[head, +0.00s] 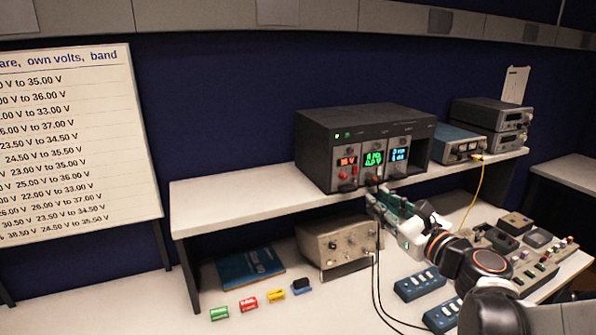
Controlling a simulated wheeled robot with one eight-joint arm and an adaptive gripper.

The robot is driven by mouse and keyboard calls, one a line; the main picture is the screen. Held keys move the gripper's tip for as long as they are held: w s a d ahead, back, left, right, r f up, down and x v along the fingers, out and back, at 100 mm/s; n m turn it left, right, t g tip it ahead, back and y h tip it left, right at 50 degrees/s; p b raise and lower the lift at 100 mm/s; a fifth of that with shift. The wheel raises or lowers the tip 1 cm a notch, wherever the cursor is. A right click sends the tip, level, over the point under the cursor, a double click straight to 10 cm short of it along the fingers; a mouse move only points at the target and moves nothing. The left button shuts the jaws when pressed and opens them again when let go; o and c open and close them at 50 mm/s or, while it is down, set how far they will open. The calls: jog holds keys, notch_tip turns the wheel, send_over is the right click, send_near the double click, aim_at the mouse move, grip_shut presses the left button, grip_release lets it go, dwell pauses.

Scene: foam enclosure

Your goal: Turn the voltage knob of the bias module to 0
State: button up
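A black instrument rack (312,150) stands on the raised shelf and holds three front modules. The left module has a red display (347,161), the middle one a green display (373,158) and the right one a blue display (399,155). Small knobs and sockets sit below the displays. Labels are too small to read, so I cannot tell which is the bias module or where its voltage knob points. My gripper (378,204) is in front of and just below the middle and right modules, by the shelf edge. Whether its fingers are open or shut is not clear.
Black cables hang from the rack past my gripper. A beige instrument (333,243) stands under the shelf (235,205). A blue box (456,141) with a yellow cable and stacked grey units (490,125) are at right. Several coloured blocks and blue boxes (420,283) lie on the bench.

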aim_at(345, 177)
jog(key=b+x, duration=0.2)
jog(key=x, duration=1.1)
jog(key=shift+w+a+b, duration=0.2)
jog(key=shift+w+b, duration=0.1)
jog(key=shift+w, duration=0.05)
grip_shut()
